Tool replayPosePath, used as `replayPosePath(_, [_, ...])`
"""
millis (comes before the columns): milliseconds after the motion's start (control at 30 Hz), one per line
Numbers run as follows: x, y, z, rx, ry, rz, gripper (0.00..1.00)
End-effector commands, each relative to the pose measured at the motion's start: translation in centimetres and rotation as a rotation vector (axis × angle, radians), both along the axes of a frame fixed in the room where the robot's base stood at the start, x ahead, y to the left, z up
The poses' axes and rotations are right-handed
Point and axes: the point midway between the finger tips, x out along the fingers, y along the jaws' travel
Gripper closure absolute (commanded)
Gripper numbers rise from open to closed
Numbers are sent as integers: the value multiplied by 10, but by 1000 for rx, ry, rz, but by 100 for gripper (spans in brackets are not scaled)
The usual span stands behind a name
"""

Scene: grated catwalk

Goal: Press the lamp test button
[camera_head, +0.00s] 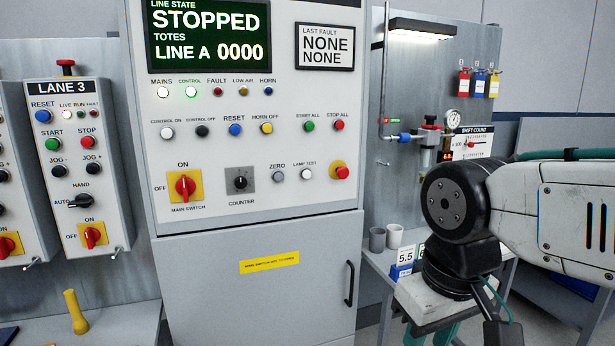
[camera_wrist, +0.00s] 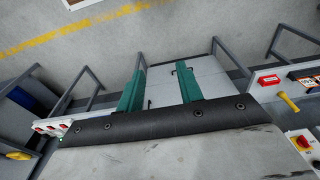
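The lamp test button (camera_head: 307,175) is a small white round button under the label "LAMP TEST" on the grey control cabinet (camera_head: 225,235), low on its panel. The button is not identifiable in the wrist view.
A side table (camera_head: 375,262) with two cups (camera_head: 394,236) and a 5.5 sign (camera_head: 405,256) stands near my arm. The Lane 3 box (camera_head: 70,160) is at left. A yellow handle-like object (camera_head: 75,312) stands on the left ledge. The space before the panel looks clear.

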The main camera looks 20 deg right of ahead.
Motion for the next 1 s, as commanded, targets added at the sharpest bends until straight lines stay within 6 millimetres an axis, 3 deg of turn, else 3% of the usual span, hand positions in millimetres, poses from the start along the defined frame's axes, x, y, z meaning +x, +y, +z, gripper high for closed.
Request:
replayPosePath(33, [0, 0, 0, 0, 0, 0, 72])
replayPosePath(133, [0, 0, 0, 0, 0, 0, 100])
replayPosePath(1000, [0, 0, 0, 0, 0, 0, 100])
